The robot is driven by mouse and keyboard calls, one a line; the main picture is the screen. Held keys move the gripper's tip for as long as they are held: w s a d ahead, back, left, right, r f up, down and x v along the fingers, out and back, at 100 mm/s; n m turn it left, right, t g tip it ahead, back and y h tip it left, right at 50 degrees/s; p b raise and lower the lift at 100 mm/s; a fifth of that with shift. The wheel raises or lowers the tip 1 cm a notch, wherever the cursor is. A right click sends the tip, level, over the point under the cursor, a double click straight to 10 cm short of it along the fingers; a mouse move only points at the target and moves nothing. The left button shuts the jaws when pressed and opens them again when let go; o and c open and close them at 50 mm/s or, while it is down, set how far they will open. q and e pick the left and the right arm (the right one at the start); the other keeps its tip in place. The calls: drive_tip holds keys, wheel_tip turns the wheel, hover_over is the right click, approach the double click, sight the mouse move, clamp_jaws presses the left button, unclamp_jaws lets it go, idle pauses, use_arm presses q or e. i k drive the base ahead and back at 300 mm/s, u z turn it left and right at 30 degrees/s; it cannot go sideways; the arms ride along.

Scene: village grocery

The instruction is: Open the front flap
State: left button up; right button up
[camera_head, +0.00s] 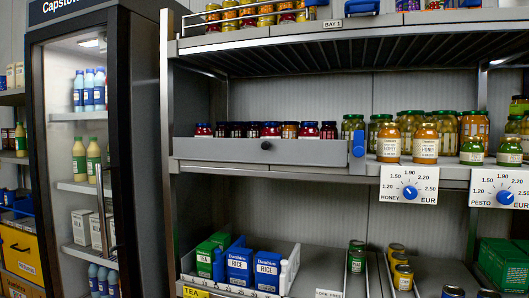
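A blue piece (358,144) sits at the flap's right end. Neither my left nor my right gripper is in view.
Honey jars (425,143) and green jars stand right of the flap, above dial price signs (409,185). Rice boxes (240,262) and cans (357,256) are on the lower shelf. A fridge (85,150) with a dark frame stands at left.

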sight(324, 153)
drive_tip(key=z, duration=0.55)
drive_tip(key=k, duration=0.25)
drive_tip(key=u, duration=1.6)
drive_tip(key=i, duration=1)
drive_tip(key=z, duration=0.2)
